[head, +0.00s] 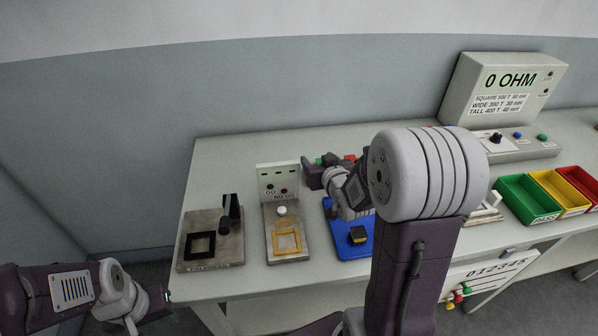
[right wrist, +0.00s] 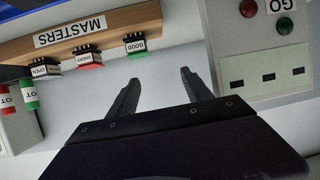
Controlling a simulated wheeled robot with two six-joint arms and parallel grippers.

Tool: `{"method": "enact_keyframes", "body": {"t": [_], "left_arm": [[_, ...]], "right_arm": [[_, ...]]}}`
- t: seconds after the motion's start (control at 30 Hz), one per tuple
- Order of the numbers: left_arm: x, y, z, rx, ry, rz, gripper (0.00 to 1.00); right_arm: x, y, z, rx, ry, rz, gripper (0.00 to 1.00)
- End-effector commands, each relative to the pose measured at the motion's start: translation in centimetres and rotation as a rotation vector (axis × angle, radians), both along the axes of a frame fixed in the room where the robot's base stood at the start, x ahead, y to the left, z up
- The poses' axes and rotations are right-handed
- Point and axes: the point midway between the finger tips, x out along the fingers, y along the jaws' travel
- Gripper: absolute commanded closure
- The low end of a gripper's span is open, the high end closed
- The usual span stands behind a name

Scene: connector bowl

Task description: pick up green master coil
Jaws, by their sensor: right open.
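My right gripper (right wrist: 158,78) is open and empty. In the head view my right gripper (head: 320,172) is at the back of the bench, and my right arm hides much of that area. My left gripper (head: 160,297) is at the lower left, off the bench; its jaws are unclear.
The red SHORT master (right wrist: 90,59) and the OPEN master (right wrist: 46,69) sit beside the green one. A GO panel box (right wrist: 265,55) stands close to the right finger. Red and green terminals (right wrist: 29,94) are at the left. A blue mat (head: 350,248) lies in front.

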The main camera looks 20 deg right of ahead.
Motion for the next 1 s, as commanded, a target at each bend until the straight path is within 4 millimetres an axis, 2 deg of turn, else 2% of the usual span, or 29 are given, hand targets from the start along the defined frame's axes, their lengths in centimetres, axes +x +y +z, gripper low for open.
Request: {"method": "enact_keyframes", "body": {"t": [0.03,0.2,0.5,0.7,0.93,1.0], "left_arm": [[0.0,0.0,-0.9,0.0,0.0,0.0,0.64],[0.0,0.0,-2.0,0.0,0.0,0.0,0.64],[0.0,0.0,-2.6,0.0,0.0,0.0,0.64],[0.0,0.0,-2.8,0.0,0.0,0.0,0.64],[0.0,0.0,-2.9,0.0,0.0,0.0,0.64],[0.0,0.0,-2.9,0.0,0.0,0.0,0.64]], "right_arm": [[-0.1,-0.6,-1.1,0.001,0.004,-0.014,0.42],[-0.6,-2.1,-2.7,0.004,0.014,-0.049,0.42],[-0.9,-3.2,-3.4,0.006,0.018,-0.074,0.42],[1.8,-3.7,-4.6,0.006,0.019,-0.072,0.42],[2.9,-4.0,-5.0,0.006,0.018,-0.073,0.42],[4.0,-4.0,-5.5,0.006,0.019,-0.072,0.42]]}}
